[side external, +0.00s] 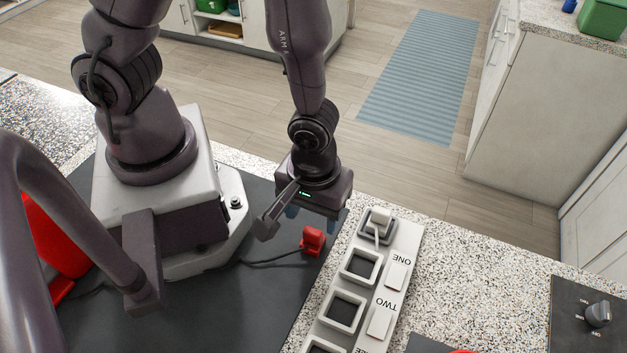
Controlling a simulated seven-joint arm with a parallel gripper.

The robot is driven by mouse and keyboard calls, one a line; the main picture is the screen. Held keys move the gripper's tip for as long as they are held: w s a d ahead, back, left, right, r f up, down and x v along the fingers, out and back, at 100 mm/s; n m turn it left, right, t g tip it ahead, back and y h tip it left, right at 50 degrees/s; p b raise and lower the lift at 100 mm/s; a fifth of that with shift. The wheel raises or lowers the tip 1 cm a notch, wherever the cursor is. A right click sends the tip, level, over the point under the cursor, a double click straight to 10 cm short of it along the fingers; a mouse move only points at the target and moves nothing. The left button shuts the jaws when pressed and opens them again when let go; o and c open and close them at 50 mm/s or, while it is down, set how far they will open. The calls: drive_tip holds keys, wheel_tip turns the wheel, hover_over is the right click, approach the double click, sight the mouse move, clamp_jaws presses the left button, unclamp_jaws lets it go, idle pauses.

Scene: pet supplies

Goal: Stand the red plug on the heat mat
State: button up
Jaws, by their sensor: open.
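The red plug (312,240) is on the large dark mat (262,312), near its right edge, with a dark cord running from it to the left. My gripper (313,212) is open and empty, pointing down just above and behind the plug; bluish fingertips show beneath its body. I cannot tell whether they touch the plug. A second dark flat panel (565,335) lies at the lower right. I cannot tell for sure which dark surface is the heat mat.
A white socket strip (408,244) with labels ONE and TWO stands right of the red plug; a white plug (378,221) is in its top socket.

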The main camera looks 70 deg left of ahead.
wheel_tip(320, 180, up, 7)
wheel_tip(320, 180, up, 11)
drive_tip(key=m+t, duration=0.3)
drive_tip(key=m, duration=0.1)
hover_over(314, 228)
drive_tip(key=w+a, duration=0.3)
drive_tip(key=a, duration=0.3)
drive_tip(key=s+a+r+m+t, duration=0.2)
drive_tip(key=a+r+m, duration=0.3)
drive_tip(key=r, duration=0.5)
drive_tip(key=shift+s+a+t, duration=0.3)
drive_tip(key=shift+s+a, duration=0.35)
drive_tip(key=shift+s, duration=0.15)
